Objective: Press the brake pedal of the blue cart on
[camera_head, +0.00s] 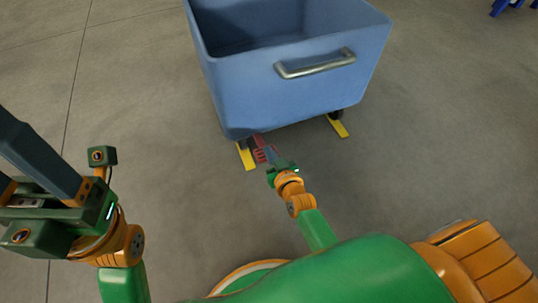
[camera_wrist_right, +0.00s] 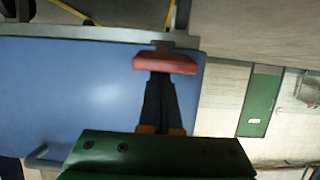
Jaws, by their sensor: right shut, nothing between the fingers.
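The blue cart (camera_head: 290,90) stands at the top middle of the head view, with a metal handle (camera_head: 315,64) on its near side. Its red brake pedal (camera_head: 260,155) sits low under the near edge, and also shows as a red bar in the right wrist view (camera_wrist_right: 165,64). My right gripper (camera_head: 268,153) is shut and empty, reaching down to the pedal. In the right wrist view its dark fingers (camera_wrist_right: 160,80) end at the red bar; whether they touch it I cannot tell. My left gripper (camera_head: 30,165) is at the left, open and empty, its fingertips cut off.
Yellow feet (camera_head: 245,156) and (camera_head: 338,127) stick out under the cart. The grey floor (camera_head: 440,150) is clear around it. A blue object (camera_head: 505,6) is at the top right corner. A green door (camera_wrist_right: 258,105) is in the background of the right wrist view.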

